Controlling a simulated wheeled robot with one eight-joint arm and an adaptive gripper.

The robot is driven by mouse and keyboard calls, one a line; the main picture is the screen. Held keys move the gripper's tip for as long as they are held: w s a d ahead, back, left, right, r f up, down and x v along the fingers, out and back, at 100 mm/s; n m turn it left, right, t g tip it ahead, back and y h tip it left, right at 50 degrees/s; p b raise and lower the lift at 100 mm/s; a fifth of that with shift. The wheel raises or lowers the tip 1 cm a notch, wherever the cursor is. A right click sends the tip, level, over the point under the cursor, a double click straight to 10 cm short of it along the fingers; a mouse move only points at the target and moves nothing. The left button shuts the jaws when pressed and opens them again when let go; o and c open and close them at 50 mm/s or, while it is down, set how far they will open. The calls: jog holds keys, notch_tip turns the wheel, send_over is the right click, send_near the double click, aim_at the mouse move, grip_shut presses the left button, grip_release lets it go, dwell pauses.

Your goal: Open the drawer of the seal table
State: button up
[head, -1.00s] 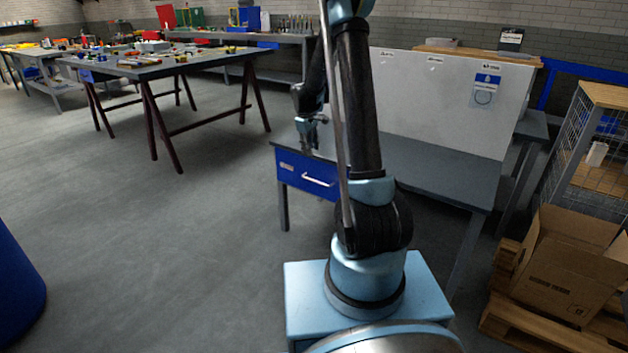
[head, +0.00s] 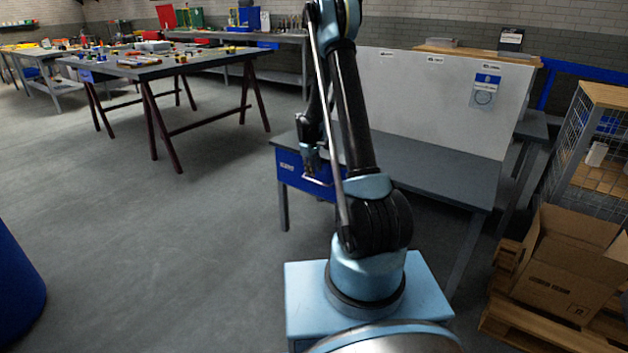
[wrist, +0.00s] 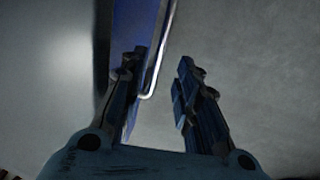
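The seal table (head: 430,165) is grey-topped and stands in front of me, with a white board along its back. Its blue drawer (head: 290,168) is at the left end and looks closed, with a pale bar handle (head: 318,183). My gripper (head: 312,160) is in front of the drawer at the handle and partly covers it. In the wrist view my gripper (wrist: 160,75) is open, its two dark fingers apart. The bright handle (wrist: 154,75) runs between them, closer to the left finger, with the blue drawer front (wrist: 135,30) behind. Whether a finger touches the handle cannot be told.
A cardboard box (head: 570,270) sits on a wooden pallet at the right, beside a wire cage (head: 590,150). A blue round container (head: 15,275) is at the lower left. A workbench (head: 160,65) stands at the back left. The floor left of the seal table is clear.

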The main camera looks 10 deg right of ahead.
aim_at(314, 181)
jog(key=shift+w+d+f, duration=0.1)
jog(key=shift+w+f, duration=0.05)
jog(key=shift+f, duration=0.75)
jog(key=shift+w+d+f, duration=0.1)
jog(key=shift+d+f, duration=0.05)
jog(key=shift+f, duration=0.75)
jog(key=shift+w+d+f, duration=0.1)
jog(key=shift+w+f, duration=0.05)
jog(key=shift+f, duration=0.75)
grip_shut()
